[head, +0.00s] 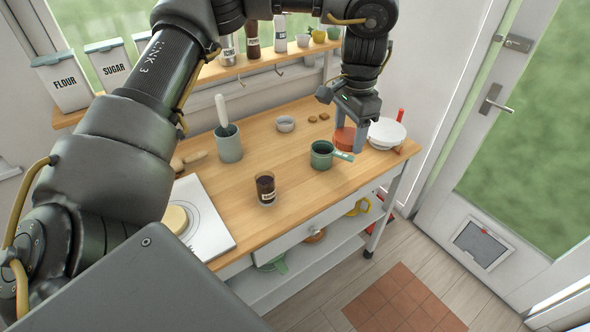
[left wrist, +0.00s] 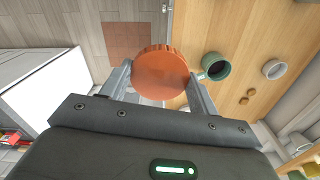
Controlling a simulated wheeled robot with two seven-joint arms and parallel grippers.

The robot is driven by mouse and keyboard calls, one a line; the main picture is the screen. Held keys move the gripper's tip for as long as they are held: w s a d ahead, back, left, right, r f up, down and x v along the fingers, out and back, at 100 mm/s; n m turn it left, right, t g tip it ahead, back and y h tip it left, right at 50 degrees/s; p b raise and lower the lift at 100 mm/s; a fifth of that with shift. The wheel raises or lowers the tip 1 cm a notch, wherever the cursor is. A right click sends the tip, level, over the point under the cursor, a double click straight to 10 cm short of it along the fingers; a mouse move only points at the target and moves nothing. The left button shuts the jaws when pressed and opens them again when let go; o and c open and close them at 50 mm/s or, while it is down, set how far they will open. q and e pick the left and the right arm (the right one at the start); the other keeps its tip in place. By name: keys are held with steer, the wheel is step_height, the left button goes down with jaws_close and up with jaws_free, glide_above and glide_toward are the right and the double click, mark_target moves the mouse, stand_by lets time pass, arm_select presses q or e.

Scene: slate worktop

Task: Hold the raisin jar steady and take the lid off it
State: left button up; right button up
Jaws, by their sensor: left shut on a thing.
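The raisin jar (head: 266,189), a small clear jar with dark contents and a pale label, stands upright on the wooden worktop near its front edge. Its top looks open, and no gripper is on it. My left gripper (head: 350,136) is at the right end of the worktop, shut on an orange-red round lid (head: 344,138). In the left wrist view the ribbed lid (left wrist: 160,73) sits between the two fingers. I cannot tell whether the lid touches the worktop. My right gripper is not in view.
A green pot (head: 321,155) stands just left of the lid. White bowls (head: 387,132) stand to its right. A grey-green crock (head: 229,145) with a utensil and a small bowl (head: 286,124) are farther back. The worktop around the jar is clear.

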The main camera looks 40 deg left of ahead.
arm_select(q)
steer(key=s+a+f+m+b, duration=0.3)
steer(key=s+a+f+m, duration=0.3)
steer(key=m, duration=0.9)
steer(key=s+a+f+m+b, duration=0.3)
steer(key=a+f+m, duration=0.35)
steer(key=m, duration=0.85)
steer(key=p, duration=0.2)
glide_above(294, 181)
steer(key=f, duration=1)
steer(key=shift+s+d+f, duration=0.1)
steer(key=shift+s+f, duration=0.15)
steer(key=shift+w+f, duration=0.25)
steer(key=shift+f, duration=0.2)
step_height(294, 181, down, 2)
steer(key=shift+f+p, duration=0.2)
steer(key=shift+p, duration=0.35)
steer(key=shift+a+f, duration=0.2)
steer(key=shift+f, duration=0.1)
steer(key=shift+f, duration=0.15)
